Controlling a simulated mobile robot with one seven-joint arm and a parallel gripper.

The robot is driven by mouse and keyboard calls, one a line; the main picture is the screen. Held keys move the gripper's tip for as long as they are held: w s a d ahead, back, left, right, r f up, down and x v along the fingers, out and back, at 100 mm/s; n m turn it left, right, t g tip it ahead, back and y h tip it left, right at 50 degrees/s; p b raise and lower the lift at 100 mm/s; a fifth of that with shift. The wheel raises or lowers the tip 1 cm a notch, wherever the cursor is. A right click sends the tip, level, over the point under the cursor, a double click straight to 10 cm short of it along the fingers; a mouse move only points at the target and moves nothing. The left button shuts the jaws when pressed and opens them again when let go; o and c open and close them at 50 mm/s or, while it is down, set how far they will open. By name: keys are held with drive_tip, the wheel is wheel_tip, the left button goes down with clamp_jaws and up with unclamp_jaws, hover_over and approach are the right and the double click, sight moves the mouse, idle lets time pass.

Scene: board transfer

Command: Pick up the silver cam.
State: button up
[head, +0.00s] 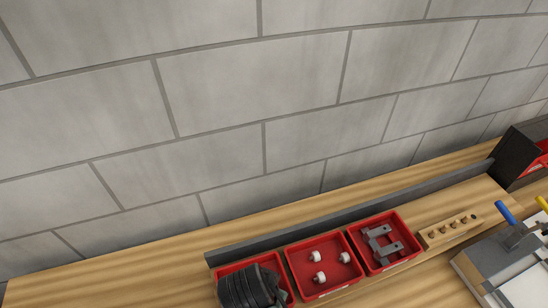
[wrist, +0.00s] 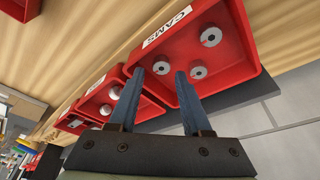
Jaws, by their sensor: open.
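Several views of one spot: three silver cams, small round discs with dark centre holes, lie in a red bin (wrist: 240,58) labelled CAMS in the wrist view. One cam (wrist: 211,37) is toward the label's right, one (wrist: 198,72) is right of my fingers, and one (wrist: 164,68) appears between the fingertips. My gripper (wrist: 160,72) is open and empty over this bin; I cannot tell its height above the cams. In the head view, my dark arm end covers most of the left red bin (head: 289,286), and the cams are hidden there.
The middle red bin (head: 317,292) holds three white knobs, and the right red bin (head: 409,260) holds grey brackets. A wooden peg block (head: 449,231) stands to their right. A dark rail (head: 345,213) runs behind the bins, before a block wall (head: 210,90). The bench's left part is clear.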

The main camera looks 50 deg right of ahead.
drive_tip(key=shift+p+x, duration=0.4)
drive_tip(key=shift+x, duration=1.75)
drive_tip(key=shift+w+d, duration=0.15)
clamp_jaws()
